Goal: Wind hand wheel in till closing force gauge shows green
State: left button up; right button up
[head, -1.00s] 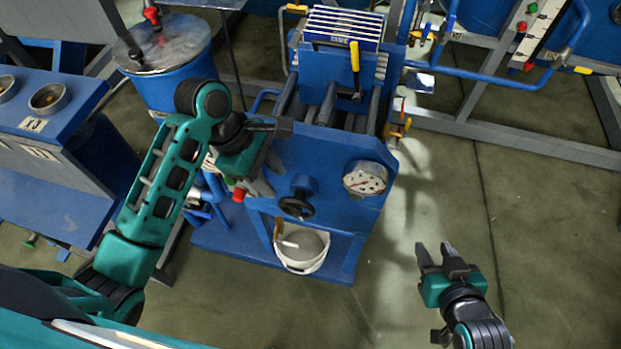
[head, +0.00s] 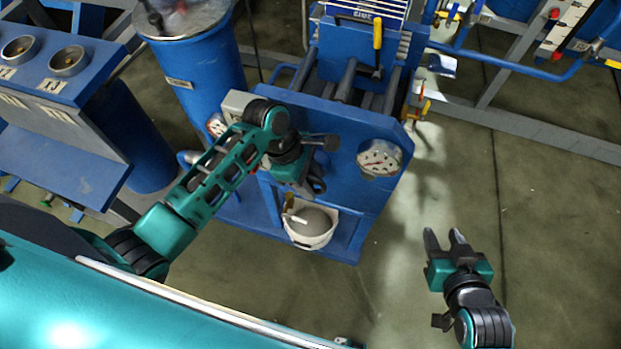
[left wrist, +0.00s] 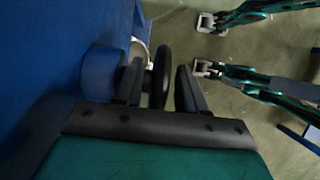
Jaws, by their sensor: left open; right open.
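The hand wheel (left wrist: 162,75) is a black disc seen nearly edge-on in the left wrist view, beside a blue boss (left wrist: 98,72) on the blue press front. My left gripper (left wrist: 160,66) is open, with one finger on each side of the wheel's rim; contact cannot be told. In the head view my left gripper (head: 311,186) hides most or all of the wheel. The closing force gauge (head: 379,158) is a round white dial with a red needle on the press front (head: 345,135); its reading is too small to tell. My right gripper (head: 446,238) is open and empty over the floor.
A white bucket (head: 312,229) stands on the press's lower shelf, below my left gripper. A blue drum (head: 205,75) and a blue bench (head: 50,125) stand to the left. A yellow-handled lever (head: 377,35) rises above the press.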

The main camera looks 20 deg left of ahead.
pick_arm(q)
jog(key=shift+d+f, duration=0.1)
jog(key=shift+f, duration=0.15)
grip_shut()
dwell(0.3)
jog(key=shift+d+y, duration=0.15)
jog(key=shift+y, duration=1.25)
